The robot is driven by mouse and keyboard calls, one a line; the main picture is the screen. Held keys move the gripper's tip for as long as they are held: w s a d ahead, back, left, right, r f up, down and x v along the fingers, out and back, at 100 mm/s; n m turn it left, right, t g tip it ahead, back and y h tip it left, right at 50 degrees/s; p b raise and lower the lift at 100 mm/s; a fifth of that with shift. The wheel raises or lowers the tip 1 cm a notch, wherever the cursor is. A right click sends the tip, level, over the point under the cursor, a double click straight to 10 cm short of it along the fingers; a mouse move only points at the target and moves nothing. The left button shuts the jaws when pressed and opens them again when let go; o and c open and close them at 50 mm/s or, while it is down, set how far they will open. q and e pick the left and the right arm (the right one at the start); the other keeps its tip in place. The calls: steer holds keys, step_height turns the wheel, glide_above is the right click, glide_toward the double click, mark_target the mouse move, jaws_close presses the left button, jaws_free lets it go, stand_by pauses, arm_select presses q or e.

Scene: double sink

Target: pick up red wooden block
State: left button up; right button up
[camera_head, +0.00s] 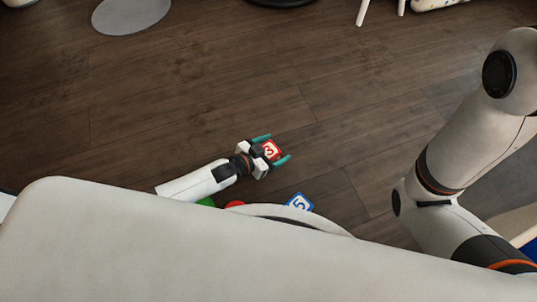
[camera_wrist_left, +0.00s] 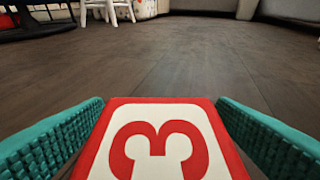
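The red wooden block (camera_head: 271,149), with a white face bearing a red 3, is over the dark wood floor in the head view. It fills the lower middle of the left wrist view (camera_wrist_left: 160,142). My left gripper (camera_head: 271,149) has its teal fingers on either side of the block. In the wrist view a narrow dark gap shows between the block and each finger (camera_wrist_left: 160,112), so the gripper looks open around it. The block's underside is hidden. My right arm is at the right of the head view, but its gripper is not visible.
A blue block with a 5 (camera_head: 299,202) lies nearer, below the red block in the head view. Small green (camera_head: 206,202) and red (camera_head: 235,204) things are partly hidden beside my body. The floor beyond is clear up to a grey round mat (camera_head: 130,14) and white chair legs (camera_head: 363,12).

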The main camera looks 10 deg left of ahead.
arm_select(q)
steer(key=c, duration=1.1)
